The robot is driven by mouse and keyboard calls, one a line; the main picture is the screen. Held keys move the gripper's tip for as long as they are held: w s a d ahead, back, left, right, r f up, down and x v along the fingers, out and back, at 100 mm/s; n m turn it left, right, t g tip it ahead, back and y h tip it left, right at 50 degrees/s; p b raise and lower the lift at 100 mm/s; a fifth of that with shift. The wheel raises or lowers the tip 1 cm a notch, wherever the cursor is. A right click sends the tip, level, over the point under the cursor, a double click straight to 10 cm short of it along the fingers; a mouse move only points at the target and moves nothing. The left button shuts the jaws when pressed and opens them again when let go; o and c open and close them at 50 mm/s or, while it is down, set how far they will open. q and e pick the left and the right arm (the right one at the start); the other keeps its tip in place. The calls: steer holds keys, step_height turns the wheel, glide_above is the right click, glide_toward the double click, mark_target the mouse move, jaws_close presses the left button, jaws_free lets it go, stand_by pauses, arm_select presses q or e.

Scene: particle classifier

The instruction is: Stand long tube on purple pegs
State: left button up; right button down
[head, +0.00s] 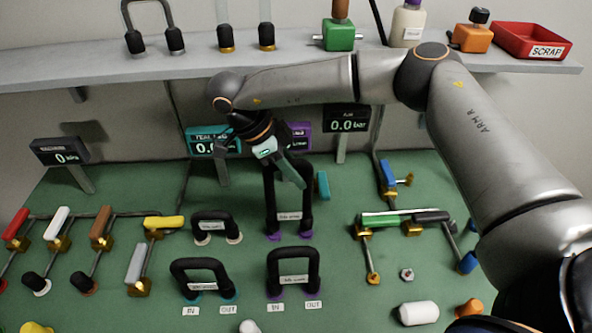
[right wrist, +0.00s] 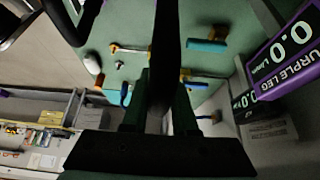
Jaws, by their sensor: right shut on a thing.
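In the right wrist view, the black tube (right wrist: 167,45) runs up from between the dark fingers (right wrist: 160,115). My left gripper is not in view.
Shorter black tubes (head: 200,264) stand in front, including one on purple bases (head: 293,254). Coloured valve handles (head: 100,224) are at left, and a green-handled valve (head: 385,219) at right. Displays (head: 347,118) stand behind. A shelf (head: 200,62) carries more tubes and a red scrap tray (head: 520,46).

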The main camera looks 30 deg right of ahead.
steer(key=shift+f+b, duration=0.65)
steer(key=shift+f, duration=0.45)
steer(key=c, duration=0.6)
jaws_free()
steer(key=v, duration=1.2)
steer(key=shift+a+r, duration=0.1)
steer(key=shift+r, duration=0.2)
steer(key=shift+f, duration=0.1)
